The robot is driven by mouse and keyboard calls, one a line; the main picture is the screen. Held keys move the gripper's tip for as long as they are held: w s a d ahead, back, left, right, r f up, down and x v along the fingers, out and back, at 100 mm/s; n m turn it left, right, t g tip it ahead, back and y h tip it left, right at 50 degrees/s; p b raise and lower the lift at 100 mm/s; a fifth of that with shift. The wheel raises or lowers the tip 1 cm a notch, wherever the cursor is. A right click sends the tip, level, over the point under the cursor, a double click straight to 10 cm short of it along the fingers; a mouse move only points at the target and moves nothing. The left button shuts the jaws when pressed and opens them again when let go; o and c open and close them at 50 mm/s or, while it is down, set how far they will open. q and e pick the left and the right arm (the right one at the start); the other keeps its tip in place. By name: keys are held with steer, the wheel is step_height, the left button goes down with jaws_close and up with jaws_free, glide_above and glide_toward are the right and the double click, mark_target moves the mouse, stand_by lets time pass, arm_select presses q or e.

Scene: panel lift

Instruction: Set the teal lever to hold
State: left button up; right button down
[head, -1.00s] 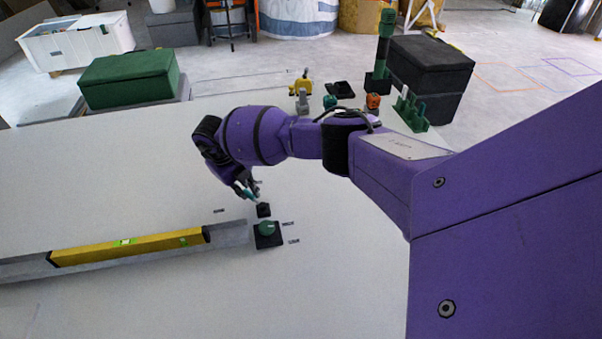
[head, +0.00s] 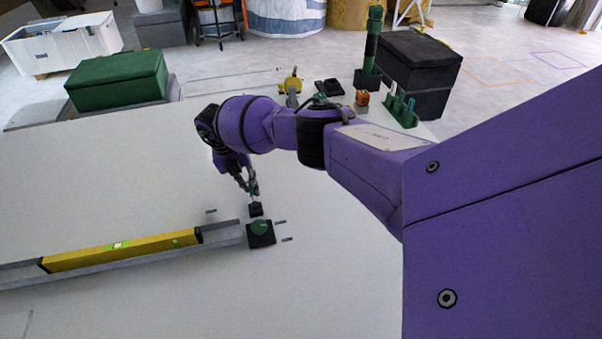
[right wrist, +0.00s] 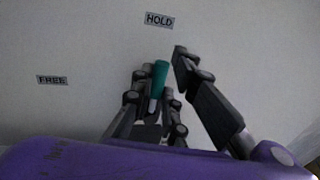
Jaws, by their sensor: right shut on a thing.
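The teal lever (right wrist: 159,76) stands between the fingers of my right gripper (right wrist: 165,78) in the right wrist view, its tip towards the HOLD label (right wrist: 159,20). The FREE label (right wrist: 52,80) lies to the left. The gripper is shut on the lever; its lower end is partly hidden by the fingers. In the head view the right gripper (head: 249,187) is just above the small black lever base (head: 256,210), and little of the teal shows. My left gripper is not in view.
A green knob on a black base (head: 260,234) is just in front of the lever. A yellow spirit level (head: 120,250) lies on a grey rail to the left. A green box (head: 118,80) and a black box (head: 420,75) stand further back.

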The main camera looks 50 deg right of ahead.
steer(key=shift+w+a+r, duration=0.1)
steer(key=shift+w+r, duration=0.1)
steer(key=shift+w, duration=0.05)
steer(key=c, duration=1.9)
jaws_free()
steer(key=shift+o, duration=0.8)
steer(key=shift+s+f, duration=0.1)
steer(key=v, duration=1.2)
steer(key=shift+s, duration=0.1)
